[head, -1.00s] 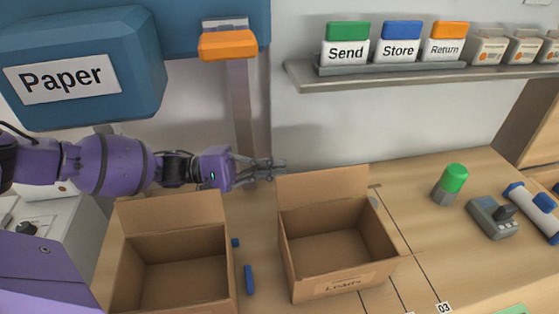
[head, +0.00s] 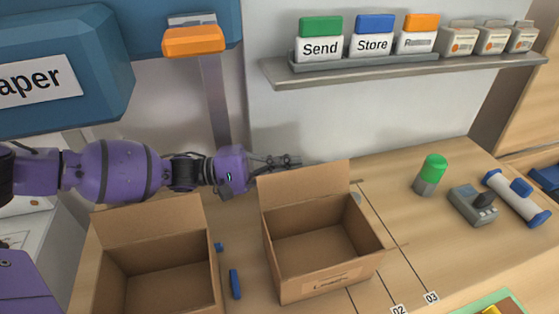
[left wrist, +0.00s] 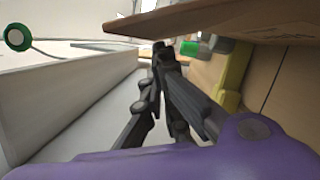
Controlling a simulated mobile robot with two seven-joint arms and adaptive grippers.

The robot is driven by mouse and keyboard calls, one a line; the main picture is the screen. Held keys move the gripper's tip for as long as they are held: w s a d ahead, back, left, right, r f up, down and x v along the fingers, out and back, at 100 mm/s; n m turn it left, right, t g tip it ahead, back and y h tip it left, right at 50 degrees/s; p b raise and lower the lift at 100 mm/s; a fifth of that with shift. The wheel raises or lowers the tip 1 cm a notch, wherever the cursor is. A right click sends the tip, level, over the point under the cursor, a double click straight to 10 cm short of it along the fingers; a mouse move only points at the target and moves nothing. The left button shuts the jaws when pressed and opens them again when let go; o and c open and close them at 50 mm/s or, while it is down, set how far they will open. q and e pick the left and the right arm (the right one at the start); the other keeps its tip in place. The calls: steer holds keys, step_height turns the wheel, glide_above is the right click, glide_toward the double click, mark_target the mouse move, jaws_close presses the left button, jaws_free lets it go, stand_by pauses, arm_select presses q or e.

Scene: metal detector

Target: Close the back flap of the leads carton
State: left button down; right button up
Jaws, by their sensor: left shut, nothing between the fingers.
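The leads carton (head: 322,283) is an open brown box on the bench, with a label on its front that is hard to read. Its back flap (head: 305,187) stands up, leaning slightly backward. My left gripper (head: 292,162) is shut and empty, with its fingers just behind the top edge of this flap; the flap hides part of them. I cannot tell whether they touch. In the left wrist view, the shut fingers (left wrist: 160,62) point away beneath a brown cardboard panel (left wrist: 235,20), likely the flap. My right gripper is out of view.
A second open carton (head: 150,230) stands on the left, with small blue pieces (head: 235,283) between the cartons. A shelf (head: 400,72) with Send and Store boxes hangs behind. A green-topped cylinder (head: 431,174) and a grey device (head: 473,205) stand on the right.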

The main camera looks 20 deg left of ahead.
arm_select(q)
steer(key=shift+s+d+r+m+p, duration=0.1)
steer(key=shift+r+m+p, duration=0.2)
steer(key=shift+m+p, duration=0.1)
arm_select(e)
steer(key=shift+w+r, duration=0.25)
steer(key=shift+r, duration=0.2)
